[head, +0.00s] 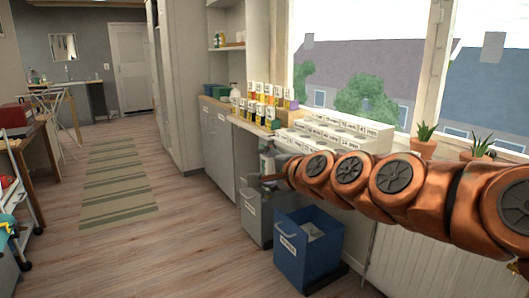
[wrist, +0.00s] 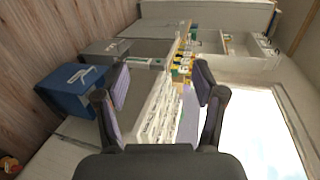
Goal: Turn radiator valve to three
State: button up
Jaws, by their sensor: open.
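A white ribbed panel that looks like the radiator (head: 400,268) stands below the window at the lower right of the head view, partly behind my copper arm. I cannot make out a radiator valve or its numbers in either view. My gripper (head: 268,168) is small and partly hidden at the far end of my arm, in front of the counter. In the wrist view my gripper (wrist: 160,85) shows two dark fingers with pale purple pads, wide apart and with nothing held between them.
A blue bin (head: 308,252) and a grey bin (head: 258,218) stand on the floor below my arm. White labelled boxes (head: 345,133) and several bottles fill the counter. Potted plants (head: 424,146) stand on the sill. Floor with a striped rug (head: 118,185) is clear at left.

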jog(key=s+d+n+g+h+p, duration=0.2)
jog(key=s+d+n+g+p, duration=0.2)
jog(key=s, duration=1)
jog(key=s+d+f+n+g+h+p, duration=0.1)
jog(key=s+d+n+g+h+p, duration=0.2)
jog(key=s+d+p, duration=0.5)
jog(key=s+d+f+n+g+h+p, duration=0.1)
jog(key=s+d+n+g+p, duration=0.3)
jog(key=s, duration=1.6)
jog(key=d+g+h+p, duration=0.1)
jog(key=d+g+p, duration=0.1)
jog(key=g+p, duration=0.1)
jog(key=shift+n+h+p, duration=0.4)
jog(key=shift+p, duration=0.5)
